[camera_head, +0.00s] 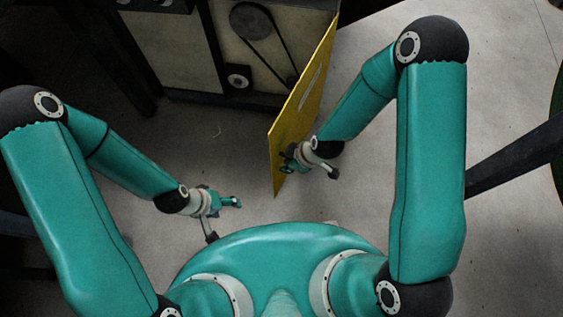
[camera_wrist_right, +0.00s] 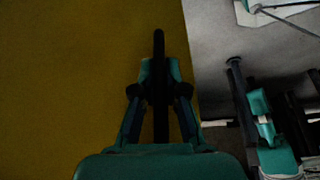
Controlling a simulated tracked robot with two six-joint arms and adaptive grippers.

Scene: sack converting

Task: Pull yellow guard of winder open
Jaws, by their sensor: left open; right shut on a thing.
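The yellow guard (camera_head: 305,95) is a flat panel on the right side of the winder (camera_head: 180,50). In the head view it stands swung out from the machine, with the belt and pulleys beside it uncovered. The guard (camera_wrist_right: 90,70) fills the left half of the right wrist view. My right gripper (camera_head: 287,160) is at the guard's near lower end. In the right wrist view my right gripper (camera_wrist_right: 160,85) is shut on a dark bar-like handle (camera_wrist_right: 159,45) in front of the guard. My left gripper (camera_head: 225,218) is open and empty, left of the guard over the floor.
A dark machine frame (camera_head: 125,60) stands at the upper left. A dark beam (camera_head: 515,155) reaches in from the right edge. Grey floor (camera_head: 235,150) is clear between the winder and my body.

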